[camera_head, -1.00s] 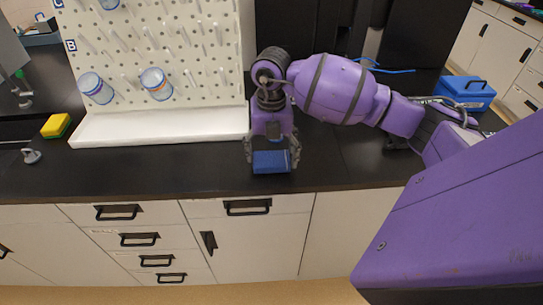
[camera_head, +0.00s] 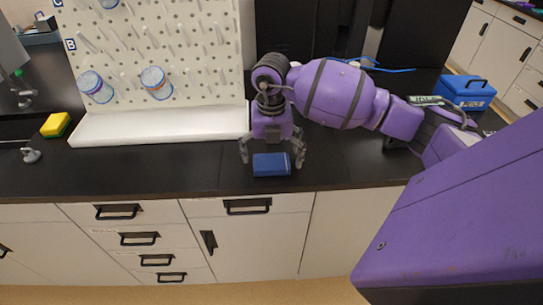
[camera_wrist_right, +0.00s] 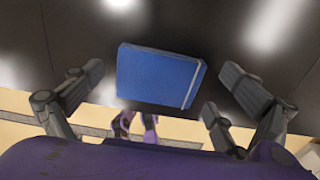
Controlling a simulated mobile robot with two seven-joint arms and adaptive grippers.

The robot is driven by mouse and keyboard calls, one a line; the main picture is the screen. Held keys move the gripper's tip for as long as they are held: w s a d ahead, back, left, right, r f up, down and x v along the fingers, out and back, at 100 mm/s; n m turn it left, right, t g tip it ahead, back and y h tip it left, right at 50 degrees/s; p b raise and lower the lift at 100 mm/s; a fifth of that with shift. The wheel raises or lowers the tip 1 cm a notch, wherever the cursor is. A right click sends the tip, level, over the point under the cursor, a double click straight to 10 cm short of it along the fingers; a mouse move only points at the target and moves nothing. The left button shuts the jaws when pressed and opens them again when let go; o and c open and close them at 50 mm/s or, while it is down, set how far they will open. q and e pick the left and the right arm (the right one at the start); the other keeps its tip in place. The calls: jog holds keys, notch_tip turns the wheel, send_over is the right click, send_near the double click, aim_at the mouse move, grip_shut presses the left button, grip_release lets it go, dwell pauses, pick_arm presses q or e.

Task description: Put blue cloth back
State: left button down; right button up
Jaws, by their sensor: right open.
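The blue cloth (camera_head: 271,164), a folded flat rectangle, lies on the black counter near its front edge. It also shows in the right wrist view (camera_wrist_right: 158,75), with a pale stripe near its right end. My right gripper (camera_head: 272,158) is open, with its fingers apart on either side of the cloth. In the right wrist view the open fingers (camera_wrist_right: 155,100) stand clear of the cloth's two ends. My left gripper is not in view.
A white pegboard rack (camera_head: 155,50) with a white tray ledge (camera_head: 160,124) stands behind left, holding several jars. A yellow sponge (camera_head: 56,125) lies by the sink at left. A blue box (camera_head: 466,92) stands at back right. The counter (camera_head: 340,165) right of the cloth is clear.

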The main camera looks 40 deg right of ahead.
aim_at(271, 160)
notch_tip(271, 160, up, 12)
jog(key=s+a+f+n+g+y, duration=0.1)
jog(key=s+a+f+y, duration=0.35)
jog(key=a, duration=0.45)
jog(key=s+a+f+n+g+y, duration=0.1)
jog(key=s+a+f+y, duration=0.25)
jog(key=a+f, duration=0.4)
jog(key=a+r+m+t+y, duration=0.3)
jog(key=a+m+t+y, duration=0.4)
jog(key=a+y, duration=0.3)
jog(key=s+d+f+m+t+h, duration=0.3)
jog(key=d+f+m+t+h, duration=0.9)
jog(key=m, duration=0.5)
jog(key=s+d+f+m+g+h, duration=0.3)
jog(key=s+f+m+g+h, duration=0.3)
jog(key=s+f, duration=1.2)
jog(key=s+m+g, duration=0.1)
jog(key=s+g, duration=0.1)
jog(key=shift+d+g, duration=0.2)
jog(key=shift+g, duration=0.2)
